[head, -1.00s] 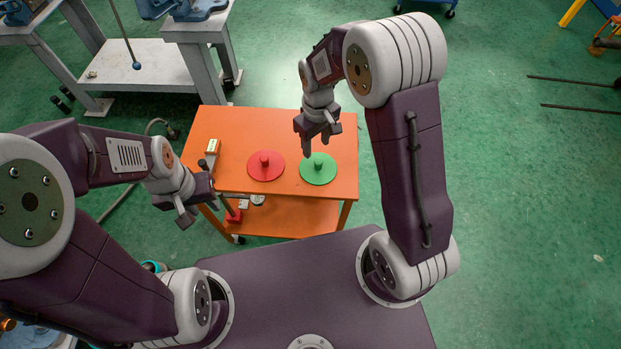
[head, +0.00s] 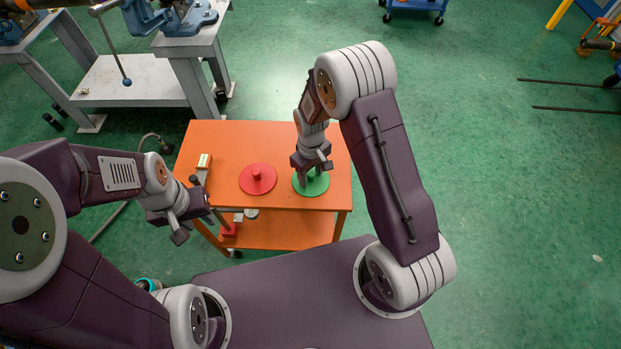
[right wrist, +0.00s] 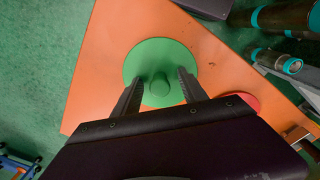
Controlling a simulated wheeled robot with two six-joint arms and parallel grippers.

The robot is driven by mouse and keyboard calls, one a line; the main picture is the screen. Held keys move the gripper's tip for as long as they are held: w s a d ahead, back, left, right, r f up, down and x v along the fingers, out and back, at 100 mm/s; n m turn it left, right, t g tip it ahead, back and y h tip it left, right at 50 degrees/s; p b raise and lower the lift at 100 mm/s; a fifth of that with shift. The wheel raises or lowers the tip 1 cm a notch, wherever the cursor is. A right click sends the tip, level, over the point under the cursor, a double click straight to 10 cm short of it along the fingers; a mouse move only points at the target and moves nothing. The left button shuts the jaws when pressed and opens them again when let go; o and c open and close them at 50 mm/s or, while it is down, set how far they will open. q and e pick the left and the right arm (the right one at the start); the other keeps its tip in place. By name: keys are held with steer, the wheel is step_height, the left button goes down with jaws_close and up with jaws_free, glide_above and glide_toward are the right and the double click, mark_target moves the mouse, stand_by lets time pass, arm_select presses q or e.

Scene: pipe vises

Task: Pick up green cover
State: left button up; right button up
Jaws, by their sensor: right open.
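The green cover (head: 318,187) is a flat round disc with a short knob, lying on the orange cart top near its right front corner. In the right wrist view the green cover (right wrist: 150,58) shows with its knob between my fingers. My right gripper (head: 313,175) is just above the cover, open, one finger on each side of the knob; in the right wrist view the fingers (right wrist: 157,88) are apart and I cannot tell whether they touch it. My left gripper (head: 195,226) hangs off the cart's left front edge; its jaw state is unclear.
A red cover (head: 258,180) lies left of the green one on the orange cart (head: 232,140). A small cream-and-red item (head: 204,161) is near the cart's left edge. A grey bench (head: 140,75) with blue vises stands at the back left.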

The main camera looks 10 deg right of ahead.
mark_target(313, 174)
jaws_close()
steer(key=shift+r, duration=0.15)
steer(key=r, duration=0.4)
steer(key=shift+s+d+r, duration=0.2)
steer(key=shift+d+r, duration=0.05)
steer(key=shift+d, duration=0.05)
steer(key=s+d+r, duration=0.6)
steer(key=s+d, duration=0.1)
steer(key=d, duration=0.1)
steer(key=shift+s+r, duration=0.2)
steer(key=shift+s, duration=0.1)
steer(key=shift+w, duration=0.1)
steer(key=w+m, duration=0.1)
steer(key=m, duration=0.1)
steer(key=w+a+f+m, duration=0.1)
steer(key=m, duration=0.1)
steer(key=w+a+f+m, duration=0.1)
steer(key=shift+w+m, duration=0.15)
steer(key=shift+m, duration=0.25)
